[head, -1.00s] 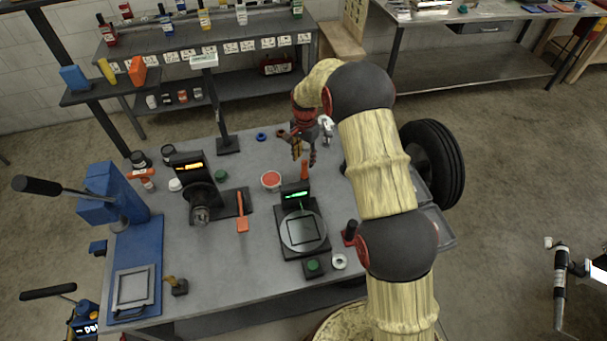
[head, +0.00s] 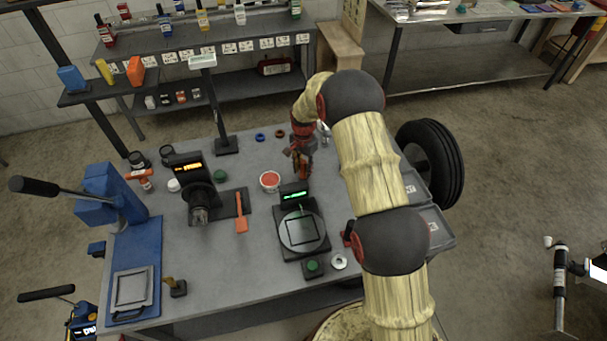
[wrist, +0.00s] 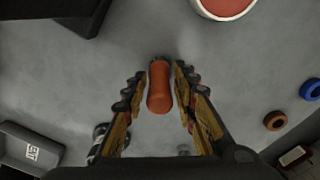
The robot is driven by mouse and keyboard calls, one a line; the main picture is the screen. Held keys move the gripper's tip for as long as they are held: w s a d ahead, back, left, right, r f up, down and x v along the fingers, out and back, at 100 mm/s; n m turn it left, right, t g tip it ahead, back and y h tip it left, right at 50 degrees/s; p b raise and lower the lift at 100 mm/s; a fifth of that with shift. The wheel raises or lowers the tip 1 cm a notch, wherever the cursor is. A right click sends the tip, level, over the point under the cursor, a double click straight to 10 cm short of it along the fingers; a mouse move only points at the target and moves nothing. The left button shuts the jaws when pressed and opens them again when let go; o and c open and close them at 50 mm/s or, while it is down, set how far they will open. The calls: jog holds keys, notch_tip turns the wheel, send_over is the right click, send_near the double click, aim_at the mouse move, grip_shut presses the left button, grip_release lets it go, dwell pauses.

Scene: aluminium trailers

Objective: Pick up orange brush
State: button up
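An orange handle-like object (wrist: 160,90), which looks like the orange brush, stands between my gripper's fingers in the wrist view. Its far end is dark. My gripper (wrist: 160,75) is open, with one finger on each side of it and narrow gaps showing. In the head view my gripper (head: 301,168) is low over the grey table, behind the scale, and mostly hides this object.
A white tub with red-orange contents (head: 270,181) stands just left of my gripper. The scale (head: 303,230) with its green display stands in front. Blue (head: 260,137) and brown rings lie behind. Grey bins (head: 425,220) hang at the table's right edge.

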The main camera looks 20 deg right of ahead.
jog(key=c, duration=0.6)
grip_shut()
notch_tip(320, 180, up, 10)
jog(key=shift+p, duration=0.3)
